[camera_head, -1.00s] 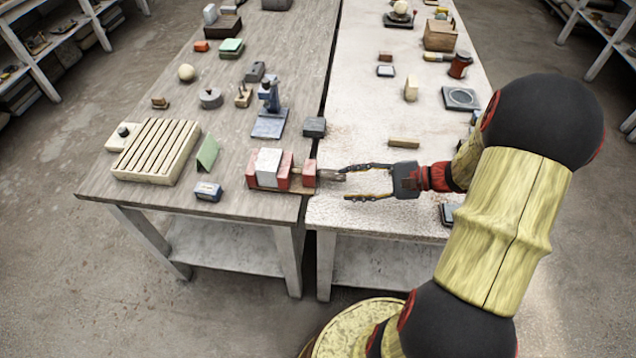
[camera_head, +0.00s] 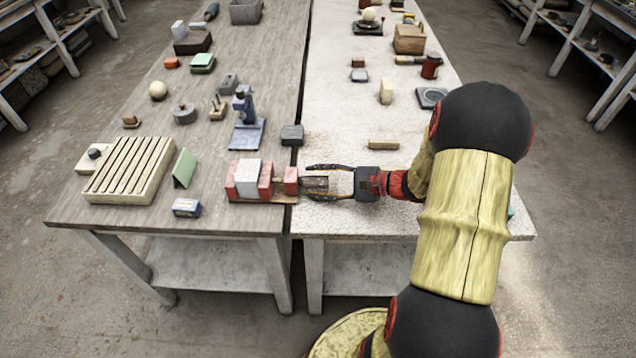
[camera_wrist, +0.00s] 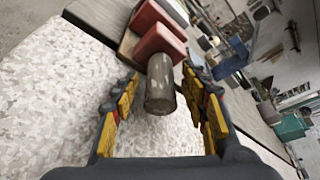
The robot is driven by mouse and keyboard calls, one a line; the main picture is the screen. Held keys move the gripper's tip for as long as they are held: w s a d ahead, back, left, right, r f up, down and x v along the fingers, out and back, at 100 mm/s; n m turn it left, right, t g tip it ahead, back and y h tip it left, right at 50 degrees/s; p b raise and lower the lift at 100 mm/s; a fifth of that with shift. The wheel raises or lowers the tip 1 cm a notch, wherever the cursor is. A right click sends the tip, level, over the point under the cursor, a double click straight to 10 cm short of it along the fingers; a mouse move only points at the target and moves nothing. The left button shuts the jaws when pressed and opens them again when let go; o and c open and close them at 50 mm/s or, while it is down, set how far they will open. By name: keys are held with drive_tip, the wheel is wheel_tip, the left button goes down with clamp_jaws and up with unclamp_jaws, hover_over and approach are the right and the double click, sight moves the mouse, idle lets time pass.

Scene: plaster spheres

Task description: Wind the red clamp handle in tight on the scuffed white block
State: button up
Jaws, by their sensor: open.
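The clamp sits at the right edge of the wooden table, with red jaws (camera_head: 265,181) on both sides of the white block (camera_head: 247,176). A separate red block (camera_head: 291,181) stands right of the jaws. From it a worn grey-brown cylindrical handle (camera_head: 316,184) sticks out to the right; its end shows in the wrist view (camera_wrist: 160,88). My gripper (camera_head: 310,182) is open, its fingers on either side of the handle. In the wrist view, gaps show between the handle and both fingers (camera_wrist: 160,103). Whether the right jaw touches the block is too small to tell.
A dark grey block (camera_head: 292,134) stands just behind the clamp, and a blue-grey stand (camera_head: 247,135) behind it to the left. A tan bar (camera_head: 383,144) lies behind my gripper on the speckled white table (camera_head: 345,222).

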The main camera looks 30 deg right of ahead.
drive_tip(key=shift+c, duration=1.4)
drive_tip(key=c, duration=0.7)
clamp_jaws()
drive_tip(key=shift+r+p, duration=0.1)
drive_tip(key=shift+p, duration=0.3)
drive_tip(key=shift+r+m+g+p, duration=0.15)
drive_tip(key=shift+m+g+p, duration=0.25)
drive_tip(key=shift+p, duration=0.7)
drive_tip(key=shift+m+p, duration=0.5)
drive_tip(key=shift+p, duration=0.45)
drive_tip(key=shift+f+g+p, duration=0.2)
drive_tip(key=shift+g+p, duration=0.1)
drive_tip(key=shift+p, duration=0.1)
drive_tip(key=o, duration=1)
unclamp_jaws()
